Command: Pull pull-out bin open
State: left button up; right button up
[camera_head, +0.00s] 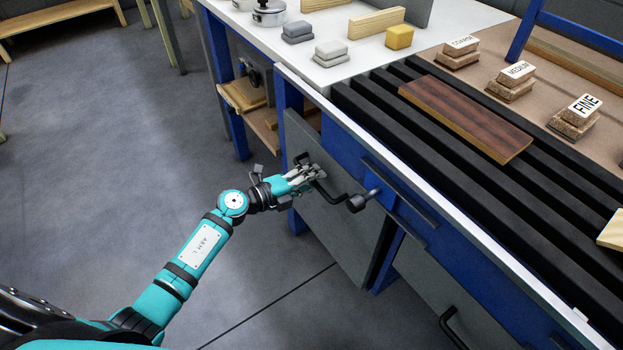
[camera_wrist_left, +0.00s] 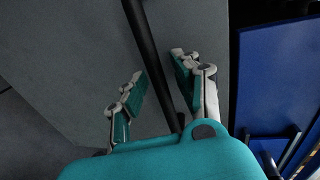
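The pull-out bin's grey front panel (camera_head: 340,238) is under the near edge of the bench, and it also fills much of the left wrist view (camera_wrist_left: 75,45). A black bar handle (camera_head: 331,195) runs along its upper part. My left gripper (camera_head: 316,173) is at this handle. In the left wrist view, the handle bar (camera_wrist_left: 150,50) passes between the two fingers (camera_wrist_left: 160,80), which stand apart with gaps visible beside the bar. The fingers look open around it, not clamped. I cannot see my right gripper.
A dark knob (camera_head: 357,203) sticks out close to the handle. A second grey front (camera_head: 430,290) with a black handle (camera_head: 452,328) is at the lower right. Above are a slatted bench top and a brown board (camera_head: 465,115). The floor (camera_head: 130,150) to the left is clear.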

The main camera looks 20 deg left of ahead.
pick_arm(q)
grip_shut()
jog(key=shift+s+a, duration=0.1)
dwell(0.3)
jog(key=f+p+v, duration=0.1)
jog(key=f+v, duration=0.2)
jog(key=v, duration=1)
jog(key=s+f+p+v, duration=0.1)
jog(key=f+v, duration=0.2)
jog(key=v, duration=1.1)
jog(key=shift+s+a+r, duration=0.15)
jog(key=shift+s+a, duration=0.15)
jog(key=shift+a, duration=0.3)
pick_arm(e)
jog(key=s+f, duration=0.5)
jog(key=f, duration=0.1)
jog(key=shift+d+f+g, duration=0.25)
jog(key=shift+d+g, duration=0.05)
jog(key=shift+d, duration=0.1)
